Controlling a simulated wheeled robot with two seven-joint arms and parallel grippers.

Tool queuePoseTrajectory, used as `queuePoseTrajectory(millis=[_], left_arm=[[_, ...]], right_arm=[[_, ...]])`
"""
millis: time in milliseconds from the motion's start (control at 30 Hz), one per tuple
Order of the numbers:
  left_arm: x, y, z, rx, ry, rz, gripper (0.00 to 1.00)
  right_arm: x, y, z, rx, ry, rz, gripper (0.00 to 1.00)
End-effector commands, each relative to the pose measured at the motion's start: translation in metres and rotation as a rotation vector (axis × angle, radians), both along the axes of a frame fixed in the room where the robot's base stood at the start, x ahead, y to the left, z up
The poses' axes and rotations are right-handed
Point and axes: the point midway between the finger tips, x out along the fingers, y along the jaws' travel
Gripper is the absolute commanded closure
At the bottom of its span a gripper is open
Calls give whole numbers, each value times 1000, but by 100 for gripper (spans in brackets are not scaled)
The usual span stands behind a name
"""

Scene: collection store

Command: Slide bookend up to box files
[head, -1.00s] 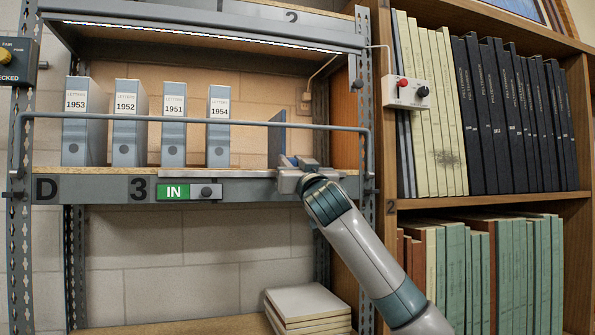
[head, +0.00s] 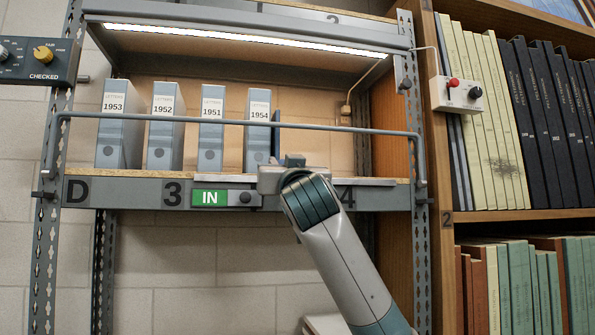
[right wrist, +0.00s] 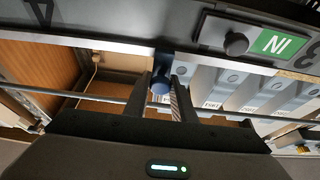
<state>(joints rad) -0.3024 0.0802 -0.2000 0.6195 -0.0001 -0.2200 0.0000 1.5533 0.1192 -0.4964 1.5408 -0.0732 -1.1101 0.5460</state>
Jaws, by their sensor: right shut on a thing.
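Several grey box files stand upright on the shelf in the head view, labelled 1953 (head: 113,130), 1952 (head: 162,130), 1951 (head: 211,130) and 1954 (head: 259,130). The dark blue bookend (head: 277,135) stands just right of 1954; I cannot tell whether they touch. My right gripper (head: 288,172) is at the shelf's front edge, under the rail, and hides the bookend's lower part. In the right wrist view its fingers (right wrist: 162,98) are shut on the bookend's round blue front part (right wrist: 161,86). My left gripper is out of view.
A grey rail (head: 340,129) runs across the shelf front above my right gripper. The shelf edge (head: 120,192) carries a green IN slider (head: 210,197). Gaps show between the files. The shelf right of the bookend is clear up to the upright (head: 413,110).

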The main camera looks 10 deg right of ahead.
Motion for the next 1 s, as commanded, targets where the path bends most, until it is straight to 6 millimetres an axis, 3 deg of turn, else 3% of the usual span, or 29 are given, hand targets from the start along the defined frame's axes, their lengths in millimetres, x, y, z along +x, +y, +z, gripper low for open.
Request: queuePoseTrajectory(millis=[333,367,400,433,767,1000], left_arm=[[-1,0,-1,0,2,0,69],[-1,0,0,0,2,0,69],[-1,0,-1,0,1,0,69],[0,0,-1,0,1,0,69],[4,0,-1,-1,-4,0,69],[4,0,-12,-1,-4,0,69]], right_arm=[[-1,3,2,1,-3,-2,100],[-1,2,2,1,-3,-2,72],[-1,2,2,1,-3,-2,63],[-1,2,2,1,-3,-2,60],[-1,3,0,0,-1,-1,60],[-14,3,-8,1,-2,0,60]])
